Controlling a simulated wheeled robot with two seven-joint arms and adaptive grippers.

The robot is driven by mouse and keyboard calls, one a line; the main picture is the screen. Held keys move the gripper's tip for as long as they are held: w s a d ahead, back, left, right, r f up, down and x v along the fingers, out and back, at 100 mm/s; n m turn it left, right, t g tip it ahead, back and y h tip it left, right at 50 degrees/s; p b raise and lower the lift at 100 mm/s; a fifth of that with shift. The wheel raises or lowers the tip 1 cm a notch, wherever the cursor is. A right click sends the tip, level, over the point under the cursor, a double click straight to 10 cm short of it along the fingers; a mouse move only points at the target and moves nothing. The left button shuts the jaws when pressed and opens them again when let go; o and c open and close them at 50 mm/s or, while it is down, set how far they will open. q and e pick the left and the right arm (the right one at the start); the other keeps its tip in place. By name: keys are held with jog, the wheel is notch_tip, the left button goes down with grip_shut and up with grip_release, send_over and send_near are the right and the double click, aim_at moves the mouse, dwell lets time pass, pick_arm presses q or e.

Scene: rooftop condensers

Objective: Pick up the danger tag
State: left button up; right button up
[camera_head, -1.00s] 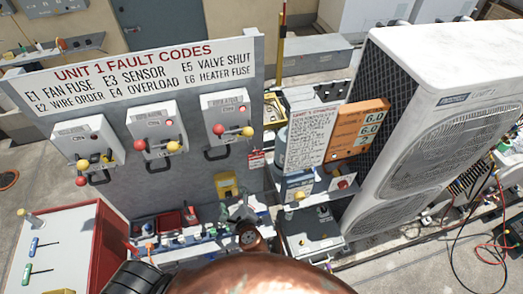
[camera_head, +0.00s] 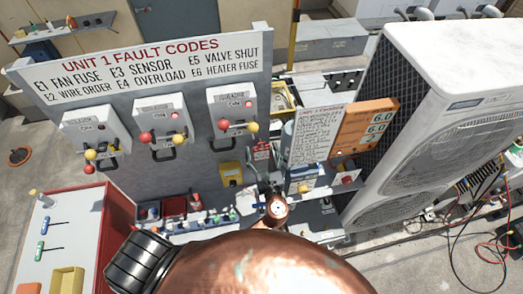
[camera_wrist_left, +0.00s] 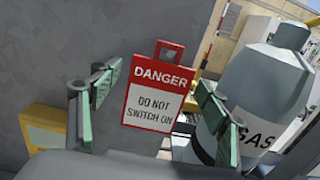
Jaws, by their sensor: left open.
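The danger tag (camera_head: 262,151) hangs at the right edge of the grey fault-code board (camera_head: 190,185). In the left wrist view the red and white danger tag (camera_wrist_left: 154,95) faces me, slightly tilted, reading "DANGER DO NOT SWITCH ON". A red tab with a slot shows at its top. My left gripper (camera_wrist_left: 158,85) is open, with one green-padded finger on either side of the tag; contact is not visible. In the head view my left gripper (camera_head: 264,185) is small and just below the tag, partly hidden by my copper-coloured arm. My right gripper is not in view.
A grey gas cylinder (camera_wrist_left: 265,90) stands close behind the right finger. A yellow box (camera_head: 231,174) is on the board left of the tag. A text sheet (camera_head: 317,135), an orange display (camera_head: 365,130) and a white condenser (camera_head: 440,120) stand to the right.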

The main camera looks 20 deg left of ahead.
pick_arm(q)
jog(key=shift+w+a, duration=0.15)
jog(key=c, duration=1.1)
